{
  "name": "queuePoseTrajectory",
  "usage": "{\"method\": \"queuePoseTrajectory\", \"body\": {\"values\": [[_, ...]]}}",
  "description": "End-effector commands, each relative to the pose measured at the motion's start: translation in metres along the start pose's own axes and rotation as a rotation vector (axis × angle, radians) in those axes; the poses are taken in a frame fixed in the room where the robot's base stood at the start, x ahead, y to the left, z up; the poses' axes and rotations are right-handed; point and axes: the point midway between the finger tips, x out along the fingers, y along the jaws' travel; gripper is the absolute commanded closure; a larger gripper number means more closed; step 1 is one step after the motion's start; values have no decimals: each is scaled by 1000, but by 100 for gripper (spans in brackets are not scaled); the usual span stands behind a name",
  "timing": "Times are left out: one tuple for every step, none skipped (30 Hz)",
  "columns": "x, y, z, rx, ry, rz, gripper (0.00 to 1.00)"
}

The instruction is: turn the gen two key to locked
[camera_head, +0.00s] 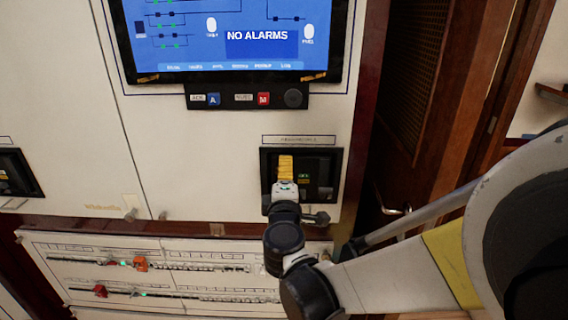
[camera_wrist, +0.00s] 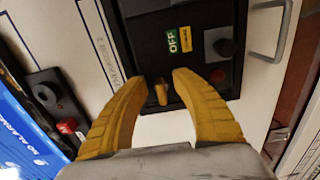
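A black switch panel (camera_head: 326,194) is set in the cream cabinet face below the screen, under a small label too blurred to read surely. My gripper (camera_head: 286,162) is in front of its left part and hides much of it. In the wrist view the same panel (camera_wrist: 150,30) shows a green OFF label (camera_wrist: 172,42) and a dark round knob (camera_wrist: 224,48). A small tan, key-like piece (camera_wrist: 161,92) stands out between the yellow fingers of my gripper (camera_wrist: 161,79). The fingers are apart, one on each side, with gaps to it. Its exact turn angle is hard to tell.
Above is a screen (camera_head: 262,38) reading NO ALARMS, with a button strip (camera_head: 250,98) under it. Breaker rows (camera_head: 150,265) with orange and red pieces lie below. A metal handle (camera_wrist: 272,45) stands beside the panel. Another black panel (camera_head: 14,172) is at far left.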

Motion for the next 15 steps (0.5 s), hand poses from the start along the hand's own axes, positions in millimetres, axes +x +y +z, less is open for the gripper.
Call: {"method": "queuePoseTrajectory", "body": {"values": [[0,0,0,0,0,0,68],[-1,0,0,0,0,0,68],[-4,0,0,0,1,0,68],[-6,0,0,0,1,0,68],[-9,0,-1,0,2,0,68],[-15,0,-1,0,2,0,68],[-20,0,-1,0,3,0,68],[-26,0,-1,0,3,0,68],[-35,0,-1,0,3,0,68],[-42,0,-1,0,4,0,68],[-49,0,-1,0,4,0,68],[-59,0,-1,0,4,0,68],[-66,0,-1,0,4,0,68],[-72,0,-1,0,4,0,68],[-81,0,-1,0,4,0,68]]}}
